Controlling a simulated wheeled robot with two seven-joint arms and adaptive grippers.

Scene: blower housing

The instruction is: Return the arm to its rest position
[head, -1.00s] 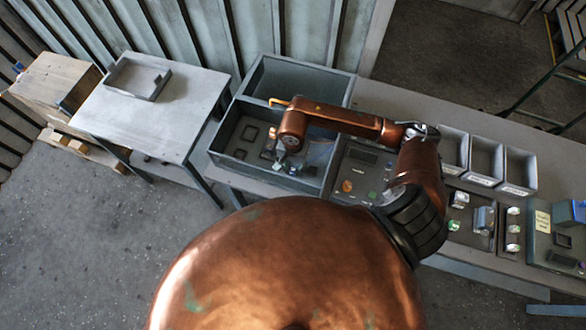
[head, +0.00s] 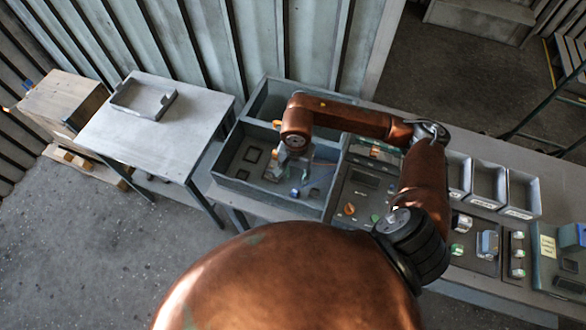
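My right arm is copper-coloured and reaches in from the right over the long workbench (head: 415,105). Its gripper (head: 284,170) points down over the near compartment of a grey two-compartment bin (head: 225,178). The gripper is small and partly hidden by the wrist, so I cannot tell whether its fingers are open or shut. A small blue item (head: 294,192) shows just below the fingers; I cannot tell whether they touch. A dark square part (head: 252,155) lies in the same compartment, left of the gripper. My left gripper is not in view.
Right of the bin lies a dark panel with small parts (head: 349,209). Several grey open boxes (head: 488,184) stand farther right. A side table (head: 190,100) at left holds a grey tray (head: 143,97). A wooden crate (head: 60,100) stands beyond it.

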